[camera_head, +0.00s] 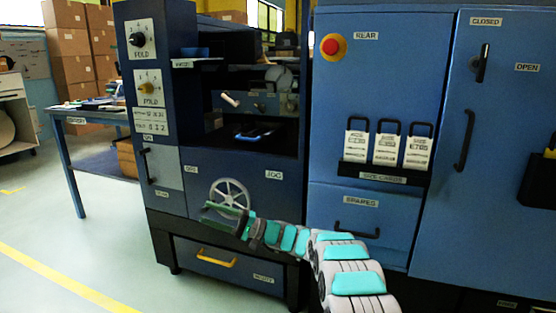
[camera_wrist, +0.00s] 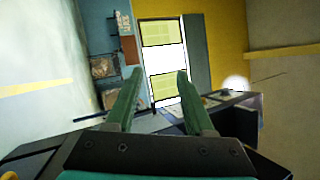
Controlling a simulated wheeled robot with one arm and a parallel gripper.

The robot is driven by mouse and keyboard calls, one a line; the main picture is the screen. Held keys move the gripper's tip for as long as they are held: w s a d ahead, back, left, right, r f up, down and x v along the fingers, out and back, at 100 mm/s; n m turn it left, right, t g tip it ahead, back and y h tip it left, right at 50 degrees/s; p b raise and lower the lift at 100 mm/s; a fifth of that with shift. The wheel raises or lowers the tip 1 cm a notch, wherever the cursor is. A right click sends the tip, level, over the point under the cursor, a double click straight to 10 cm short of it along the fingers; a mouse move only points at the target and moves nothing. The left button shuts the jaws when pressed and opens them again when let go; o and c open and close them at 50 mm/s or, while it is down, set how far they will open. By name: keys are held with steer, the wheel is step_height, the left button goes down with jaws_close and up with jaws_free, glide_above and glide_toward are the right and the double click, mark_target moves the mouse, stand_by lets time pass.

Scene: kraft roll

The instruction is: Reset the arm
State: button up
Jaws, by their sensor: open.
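My arm reaches from the lower right of the head view, with grey links and teal panels. It ends in my gripper (camera_head: 225,212), whose green fingers point left in front of the lower part of the blue machine (camera_head: 240,171). The gripper overlaps the bottom of a grey spoked handwheel (camera_head: 230,192) in this view; I cannot tell whether they touch. In the wrist view my gripper (camera_wrist: 158,76) has its two green fingers apart with nothing between them. Beyond them are a bright window and a yellow wall.
A yellow-handled drawer (camera_head: 215,257) is low on the machine. A blue cabinet (camera_head: 375,110) with a red button (camera_head: 330,46) and a rack of white cards (camera_head: 387,149) stands at right. A blue table (camera_head: 68,130) and stacked boxes (camera_head: 72,45) are at left. The left floor is clear.

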steer(key=s+d+r+g+h+p, duration=0.15)
steer(key=s+h, duration=0.25)
steer(key=s, duration=0.5)
steer(key=s+d+g+h, duration=0.1)
steer(key=s+d+h, duration=0.2)
steer(key=s, duration=0.6)
steer(key=s+d+r+g+h+p, duration=0.15)
steer(key=s+h, duration=0.25)
steer(key=s, duration=0.5)
steer(key=s+d+f+t+h+p, duration=0.1)
steer(key=s+d+h, duration=0.4)
steer(key=s+d, duration=0.8)
steer(key=s+d+f+t+h+p, duration=0.1)
steer(key=s+d+h, duration=0.5)
steer(key=s+d, duration=0.7)
step_height(320, 180, down, 2)
steer(key=shift+d+f+n+t, duration=0.15)
steer(key=shift+d+n+t, duration=0.25)
steer(key=shift+d+t, duration=0.5)
